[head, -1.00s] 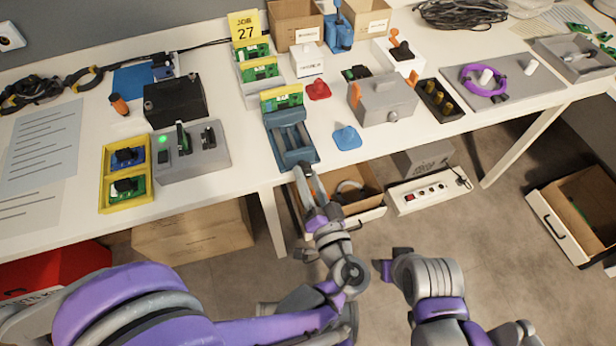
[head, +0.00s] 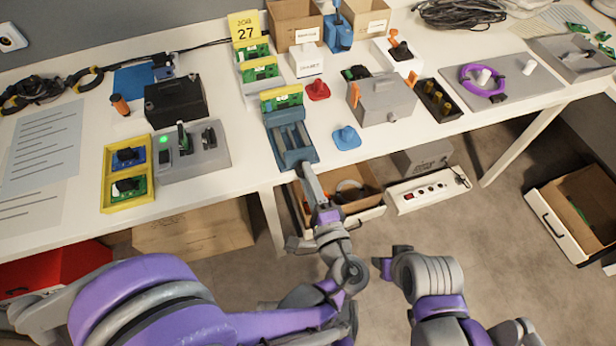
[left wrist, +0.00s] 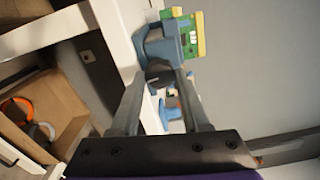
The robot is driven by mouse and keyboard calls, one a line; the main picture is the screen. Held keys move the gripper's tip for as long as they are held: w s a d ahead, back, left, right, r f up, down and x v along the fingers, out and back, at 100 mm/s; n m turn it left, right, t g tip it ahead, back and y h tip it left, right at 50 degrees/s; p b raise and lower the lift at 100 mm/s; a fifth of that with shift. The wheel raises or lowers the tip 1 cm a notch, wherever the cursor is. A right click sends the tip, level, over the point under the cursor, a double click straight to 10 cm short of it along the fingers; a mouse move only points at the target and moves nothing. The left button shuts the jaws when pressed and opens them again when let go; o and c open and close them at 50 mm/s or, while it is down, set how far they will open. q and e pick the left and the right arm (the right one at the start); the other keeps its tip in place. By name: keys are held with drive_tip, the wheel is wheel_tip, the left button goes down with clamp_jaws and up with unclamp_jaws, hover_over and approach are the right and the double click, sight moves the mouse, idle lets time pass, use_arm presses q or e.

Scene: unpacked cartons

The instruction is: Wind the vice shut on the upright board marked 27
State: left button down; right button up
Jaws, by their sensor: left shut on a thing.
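The blue vice (head: 291,147) stands at the table's front edge. A green board with a yellow top strip (head: 281,97) stands upright at its back end; the marking is too small to read. My right gripper (head: 390,262) hangs in front of the table, away from the vice.
A yellow JOB 27 sign (head: 245,30) stands behind more upright boards (head: 260,68). A grey box (head: 383,100) and a blue knobbed piece (head: 346,138) are right of the vice; a grey device with a green light (head: 190,155) is left. An open drawer (head: 350,190) is below.

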use_arm(q)
drive_tip(key=shift+m, duration=7.8)
drive_tip(key=shift+c, duration=1.9)
unclamp_jaws()
drive_tip(key=v, duration=1.1)
drive_tip(key=shift+p, duration=0.4)
drive_tip(key=shift+w+a, duration=0.1)
